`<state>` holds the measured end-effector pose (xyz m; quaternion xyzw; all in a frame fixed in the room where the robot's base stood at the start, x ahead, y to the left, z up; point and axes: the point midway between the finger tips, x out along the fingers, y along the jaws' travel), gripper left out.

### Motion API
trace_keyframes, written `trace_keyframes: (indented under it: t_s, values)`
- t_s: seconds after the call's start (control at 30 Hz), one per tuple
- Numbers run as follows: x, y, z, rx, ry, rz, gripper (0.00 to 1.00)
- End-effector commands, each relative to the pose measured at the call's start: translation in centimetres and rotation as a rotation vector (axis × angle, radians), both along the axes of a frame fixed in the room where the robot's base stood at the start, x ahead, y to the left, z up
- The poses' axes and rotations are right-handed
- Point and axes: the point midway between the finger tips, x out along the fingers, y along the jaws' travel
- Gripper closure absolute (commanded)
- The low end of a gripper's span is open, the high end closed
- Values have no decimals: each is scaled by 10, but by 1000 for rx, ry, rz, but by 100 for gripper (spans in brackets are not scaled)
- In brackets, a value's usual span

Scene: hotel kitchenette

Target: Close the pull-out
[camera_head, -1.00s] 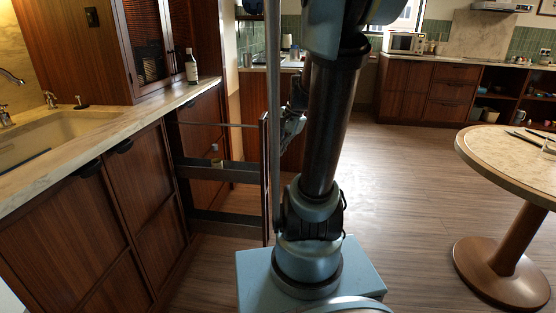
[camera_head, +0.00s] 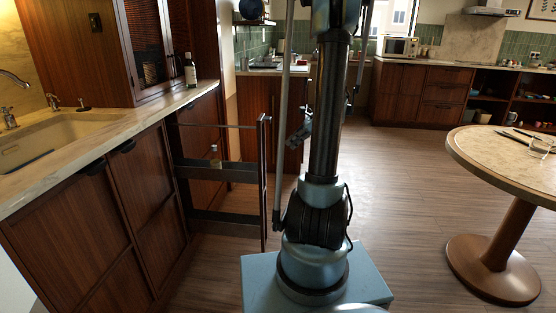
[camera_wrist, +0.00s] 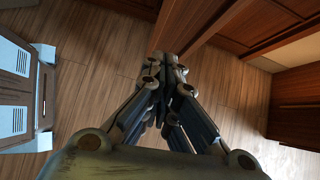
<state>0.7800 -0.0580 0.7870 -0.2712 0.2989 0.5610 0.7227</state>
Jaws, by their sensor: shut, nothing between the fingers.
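The pull-out (camera_head: 222,172) stands extended from the dark wood cabinets on the left. It is a narrow frame with rails and a tall front panel (camera_head: 263,185). A small bottle (camera_head: 215,157) stands on its upper shelf. My gripper (camera_head: 300,136) is to the right of the front panel, apart from it, and partly hidden behind my arm. In the wrist view my gripper (camera_wrist: 168,62) has its fingers together and holds nothing. A wood panel (camera_wrist: 190,22), seemingly the pull-out's front, rises just beyond the fingertips; I cannot tell contact there.
A countertop (camera_head: 120,137) with a sink (camera_head: 60,140) and a dark bottle (camera_head: 190,70) runs along the left. A round table (camera_head: 470,160) stands at right. Open floor (camera_head: 400,190) lies between them. More cabinets (camera_head: 425,95) line the back.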

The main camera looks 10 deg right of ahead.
Motion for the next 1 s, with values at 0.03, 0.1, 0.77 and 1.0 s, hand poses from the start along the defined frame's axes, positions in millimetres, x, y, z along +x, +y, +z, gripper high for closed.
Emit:
trace_keyframes:
  t_s: [0.03,0.1,0.77,1.0]
  values:
    - [6,-6,-5,17,13,-23,100]
    - [11,-12,-8,36,27,-48,100]
    - [30,18,-61,58,44,-87,100]
    - [38,48,-83,58,44,-86,100]
